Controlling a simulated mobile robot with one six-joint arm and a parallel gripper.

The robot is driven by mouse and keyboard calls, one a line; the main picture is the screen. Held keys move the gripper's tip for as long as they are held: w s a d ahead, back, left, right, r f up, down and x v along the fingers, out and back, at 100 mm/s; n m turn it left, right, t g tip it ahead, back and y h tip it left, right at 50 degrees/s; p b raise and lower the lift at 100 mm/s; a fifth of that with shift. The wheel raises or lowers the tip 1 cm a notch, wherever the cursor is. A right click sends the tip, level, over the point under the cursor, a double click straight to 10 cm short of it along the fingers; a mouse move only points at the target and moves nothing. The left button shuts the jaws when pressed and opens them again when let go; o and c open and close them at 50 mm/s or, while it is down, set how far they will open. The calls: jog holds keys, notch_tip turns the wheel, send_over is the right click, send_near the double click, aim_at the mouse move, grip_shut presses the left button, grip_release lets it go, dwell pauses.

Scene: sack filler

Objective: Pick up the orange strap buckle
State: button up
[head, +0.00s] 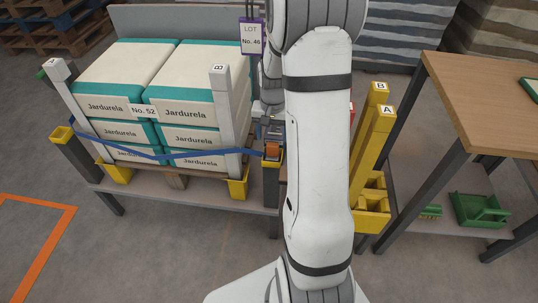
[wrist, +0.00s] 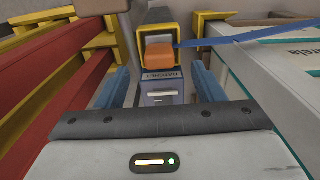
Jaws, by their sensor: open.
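The orange strap buckle (wrist: 158,52) sits in a yellow-rimmed holder straight ahead in the wrist view. A plate marked RATCHET (wrist: 160,76) is just below it. My gripper (wrist: 160,82) is open, with one blue finger on each side of the plate and nothing seen between them but the plate and holder area. The buckle lies beyond the fingertips, roughly centred between them. In the head view the buckle (head: 271,150) shows as a small orange piece at the yellow-topped post beside my arm; my gripper is mostly hidden there.
A blue strap (head: 185,154) runs across the Jardurela sacks (head: 190,134) towards the holder. White stake B (head: 220,100) stands left of my arm. Yellow posts A and B (head: 376,135) stand right of it. A wooden table (head: 490,95) is farther right.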

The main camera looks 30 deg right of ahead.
aim_at(273, 143)
jog(key=f, duration=0.2)
jog(key=f+b, duration=0.1)
jog(key=f, duration=0.4)
jog(key=shift+w+d+f+b, duration=0.2)
jog(key=shift+w+f+b, duration=0.05)
jog(key=shift+b, duration=0.1)
jog(key=c, duration=1.1)
jog(key=shift+c, duration=0.2)
